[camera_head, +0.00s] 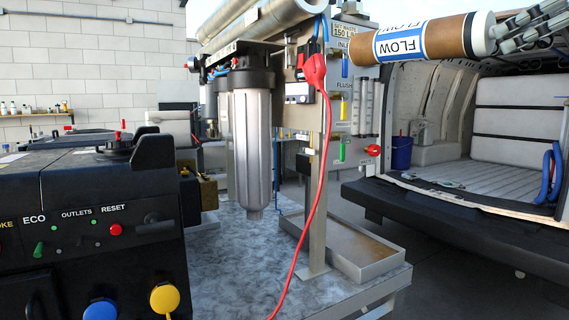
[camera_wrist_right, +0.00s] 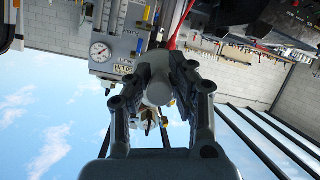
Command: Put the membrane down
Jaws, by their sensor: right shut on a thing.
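A brown membrane tube (camera_head: 440,38) with a white and blue FLOW label is at the top right of the head view, roughly level and tilted slightly up to the right. My right gripper (camera_head: 506,34) is shut on its right end. In the right wrist view the right gripper (camera_wrist_right: 158,82) has its fingers around the pale round end of the membrane (camera_wrist_right: 157,91). The membrane's left end is in front of the filter rig's panel (camera_head: 340,100); whether they touch cannot be told. My left gripper is not in view.
A steel rig holds a grey filter housing (camera_head: 251,140) and horizontal pale tubes (camera_head: 262,22). An open van (camera_head: 500,140) with a blue bucket (camera_head: 402,152) stands right. A black control box (camera_head: 90,235) is at left.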

